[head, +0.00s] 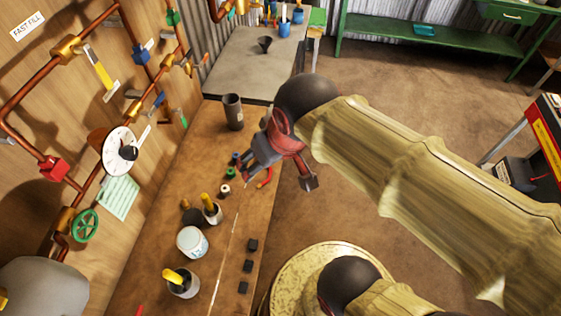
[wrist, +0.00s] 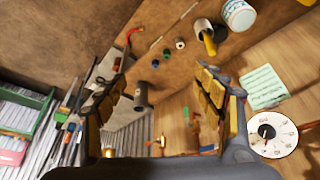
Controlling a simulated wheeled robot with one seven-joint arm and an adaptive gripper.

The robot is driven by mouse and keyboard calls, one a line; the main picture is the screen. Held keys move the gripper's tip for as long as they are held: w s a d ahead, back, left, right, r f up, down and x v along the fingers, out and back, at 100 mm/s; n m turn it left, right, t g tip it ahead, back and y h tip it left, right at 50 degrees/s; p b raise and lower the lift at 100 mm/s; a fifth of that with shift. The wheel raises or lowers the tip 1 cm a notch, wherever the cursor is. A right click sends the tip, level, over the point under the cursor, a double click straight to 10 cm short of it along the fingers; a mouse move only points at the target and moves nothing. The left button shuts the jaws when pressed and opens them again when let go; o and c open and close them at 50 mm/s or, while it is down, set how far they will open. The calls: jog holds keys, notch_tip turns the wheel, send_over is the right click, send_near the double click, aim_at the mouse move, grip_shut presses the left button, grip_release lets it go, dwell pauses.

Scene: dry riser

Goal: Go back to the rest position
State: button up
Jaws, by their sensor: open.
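My gripper (head: 280,168) is above the right part of the wooden bench (head: 225,262) in the head view, at the end of my arm. In the wrist view my gripper (wrist: 165,95) shows two fingers with yellowish pads standing wide apart. Nothing is between them. The fingers touch nothing that I can see. A dark cylindrical cup (head: 233,111) stands on the bench to the left of the gripper; it also shows between the fingers in the wrist view (wrist: 140,97), farther away.
Pipes with a gauge (head: 119,149) and a green valve wheel (head: 85,226) line the left wall. A white tub (head: 192,242), a pot with a yellow handle (head: 181,281) and small black blocks (head: 248,266) stand on the bench. A green shelf (head: 420,35) is at the back. Brown floor (head: 430,105) is open.

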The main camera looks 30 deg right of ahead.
jog(key=s+d, duration=0.1)
jog(key=s, duration=0.1)
jog(key=shift+s+d+r+m+t, duration=0.2)
jog(key=shift+s+d+m+t, duration=0.1)
jog(key=shift+s+d+m, duration=0.1)
jog(key=shift+f+b, duration=0.35)
jog(key=shift+f, duration=0.05)
jog(key=shift+c, duration=0.3)
